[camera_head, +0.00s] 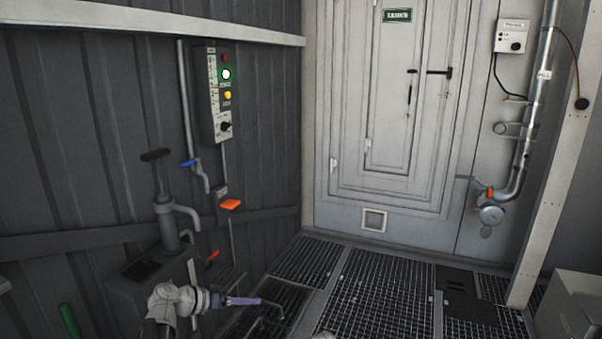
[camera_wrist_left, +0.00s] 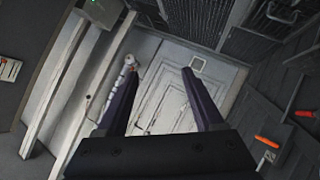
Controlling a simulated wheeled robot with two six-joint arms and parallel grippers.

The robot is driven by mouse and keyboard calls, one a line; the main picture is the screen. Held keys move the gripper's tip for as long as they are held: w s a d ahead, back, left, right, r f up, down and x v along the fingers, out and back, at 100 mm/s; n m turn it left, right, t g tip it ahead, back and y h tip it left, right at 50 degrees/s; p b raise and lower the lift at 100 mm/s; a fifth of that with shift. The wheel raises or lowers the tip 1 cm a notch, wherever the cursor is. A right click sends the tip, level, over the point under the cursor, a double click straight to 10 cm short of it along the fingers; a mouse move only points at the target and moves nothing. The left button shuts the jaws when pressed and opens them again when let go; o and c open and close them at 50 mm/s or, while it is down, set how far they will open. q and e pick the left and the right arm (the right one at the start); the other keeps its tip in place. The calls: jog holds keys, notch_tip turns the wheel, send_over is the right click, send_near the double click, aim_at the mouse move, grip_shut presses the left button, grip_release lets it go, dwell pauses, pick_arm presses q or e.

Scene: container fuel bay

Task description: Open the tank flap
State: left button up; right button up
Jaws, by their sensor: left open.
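A tall pale door (camera_head: 398,110) with a recessed panel, a green sign and dark handles stands in the back wall. The sign is too small to read surely. A small square framed flap (camera_head: 374,220) sits low on this door; I cannot tell which part is the tank flap. The door (camera_wrist_left: 165,105) and small flap (camera_wrist_left: 197,64) also show tilted in the left wrist view. My left gripper (camera_head: 262,302) is low at the left, well short of the door. In the left wrist view its fingers (camera_wrist_left: 162,72) are apart with nothing between them.
A hand pump (camera_head: 168,222) stands on the left near my left arm. A control box (camera_head: 216,95) and orange part (camera_head: 231,204) are on the left wall. A pipe (camera_head: 530,125) and post (camera_head: 550,160) stand right. The grated floor (camera_head: 375,290) before the door is mostly clear.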

pick_arm(q)
jog(key=s+d+f+g+y, duration=0.2)
jog(key=s+d+f+g, duration=0.3)
jog(key=s+d, duration=0.4)
jog(key=s+d+f+g+y, duration=0.1)
jog(key=s+f+y, duration=0.25)
jog(key=s, duration=0.35)
jog(key=s+f+g+y, duration=0.1)
jog(key=s+f+y, duration=0.2)
jog(key=s+y, duration=0.35)
notch_tip(320, 180, up, 27)
jog(key=s+p, duration=0.1)
jog(key=p, duration=2.5)
jog(key=shift+s+f+h, duration=0.2)
jog(key=shift+h, duration=0.2)
jog(key=shift+a, duration=0.1)
